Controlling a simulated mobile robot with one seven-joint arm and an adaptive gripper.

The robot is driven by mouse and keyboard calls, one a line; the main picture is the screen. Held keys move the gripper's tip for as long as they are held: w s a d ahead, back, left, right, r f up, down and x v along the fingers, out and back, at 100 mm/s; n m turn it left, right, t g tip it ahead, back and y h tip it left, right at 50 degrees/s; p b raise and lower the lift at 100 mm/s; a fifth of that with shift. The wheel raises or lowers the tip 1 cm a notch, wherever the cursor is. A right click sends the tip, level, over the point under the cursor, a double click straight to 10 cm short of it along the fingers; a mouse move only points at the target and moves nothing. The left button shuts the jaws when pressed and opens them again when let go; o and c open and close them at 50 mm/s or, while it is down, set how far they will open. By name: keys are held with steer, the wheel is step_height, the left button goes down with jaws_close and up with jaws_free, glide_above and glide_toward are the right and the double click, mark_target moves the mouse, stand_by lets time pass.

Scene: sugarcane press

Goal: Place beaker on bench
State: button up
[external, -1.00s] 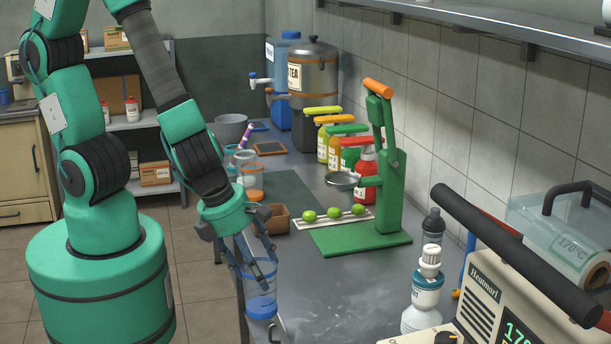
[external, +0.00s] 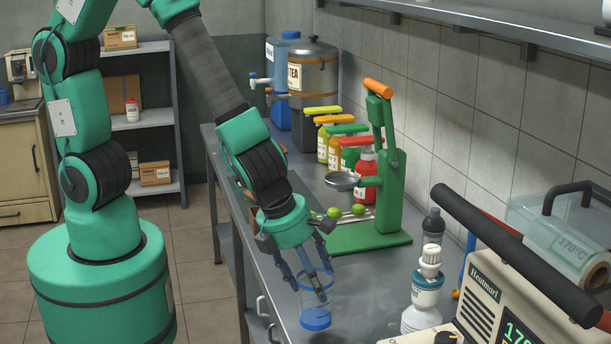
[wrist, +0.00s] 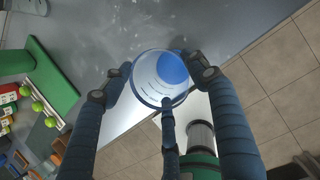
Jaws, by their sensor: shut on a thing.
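A clear beaker with a blue bottom (external: 315,317) is held upright or nearly so over the front part of the grey bench (external: 375,285). My gripper (external: 312,282) points down and is shut on the beaker, its fingers around the upper part. In the wrist view the beaker (wrist: 158,88) sits between my fingers (wrist: 165,82), near the bench edge, with its blue bottom showing. I cannot tell whether its bottom touches the bench.
A green press (external: 384,185) stands behind, with limes (external: 358,209) beside it. A white bottle (external: 424,295), a dark bottle (external: 433,228) and a heat sealer (external: 510,280) stand to the right. Bare bench lies between beaker and bottles.

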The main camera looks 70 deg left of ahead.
steer(key=shift+w, duration=0.1)
steer(key=shift+s+d+b+x, duration=0.1)
steer(key=shift+s+b+x, duration=0.1)
steer(key=shift+b+x, duration=0.55)
steer(key=shift+s+d+b+x, duration=0.15)
steer(key=shift+b+x, duration=0.2)
steer(key=shift+x, duration=0.75)
steer(key=shift+f, duration=0.1)
steer(key=o, duration=1.3)
steer(key=p+v, duration=0.5)
steer(key=v, duration=0.7)
